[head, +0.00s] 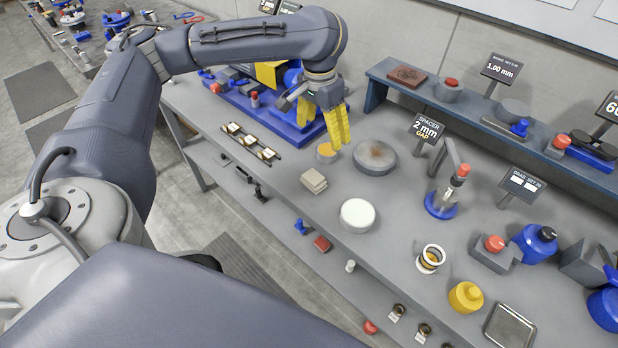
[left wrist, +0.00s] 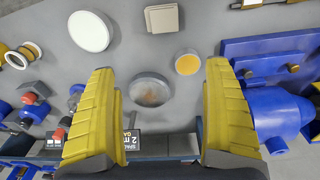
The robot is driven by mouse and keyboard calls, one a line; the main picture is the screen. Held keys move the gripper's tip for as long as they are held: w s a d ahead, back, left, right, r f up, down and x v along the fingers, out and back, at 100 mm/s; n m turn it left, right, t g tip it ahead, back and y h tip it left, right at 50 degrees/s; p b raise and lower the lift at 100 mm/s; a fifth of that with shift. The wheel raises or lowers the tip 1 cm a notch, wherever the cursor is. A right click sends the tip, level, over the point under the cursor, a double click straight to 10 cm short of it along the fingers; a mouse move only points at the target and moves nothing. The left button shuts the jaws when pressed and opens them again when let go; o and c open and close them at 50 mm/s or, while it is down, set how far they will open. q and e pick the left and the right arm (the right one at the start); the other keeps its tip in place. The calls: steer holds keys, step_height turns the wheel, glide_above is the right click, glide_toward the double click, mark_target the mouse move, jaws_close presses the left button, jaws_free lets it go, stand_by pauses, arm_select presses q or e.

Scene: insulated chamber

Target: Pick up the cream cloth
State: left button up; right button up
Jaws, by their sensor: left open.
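The cream cloth (head: 313,181) is a small folded square stack lying on the grey table near its front edge. It also shows in the left wrist view (left wrist: 162,18) at the top, beyond the fingertips. My left gripper (head: 338,130) has yellow fingers pointing down over the table, behind the cloth and apart from it. The left wrist view shows its fingers (left wrist: 160,70) spread wide with nothing held between them. My right gripper is not in view.
A white round disc (head: 357,214) lies right of the cloth. A grey round plate (head: 374,156) and a small orange-topped cup (head: 326,153) stand behind it. A black rack (head: 250,145) lies to the left, with blue fixtures (head: 290,125) behind. The table's front edge is close.

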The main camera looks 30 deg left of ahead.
mark_target(314, 177)
arm_select(q)
steer(key=shift+g+y, duration=0.3)
steer(key=shift+s+a+f, duration=0.15)
steer(key=shift+s+f, duration=0.25)
steer(key=shift+f, duration=2.5)
steer(key=shift+s+a+f, duration=0.1)
steer(key=shift+s+f, duration=0.25)
steer(key=shift+f, duration=2.6)
steer(key=shift+s+a+f, duration=0.15)
steer(key=shift+s+f, duration=0.25)
steer(key=shift+f, duration=2.5)
steer(key=c, duration=1.1)
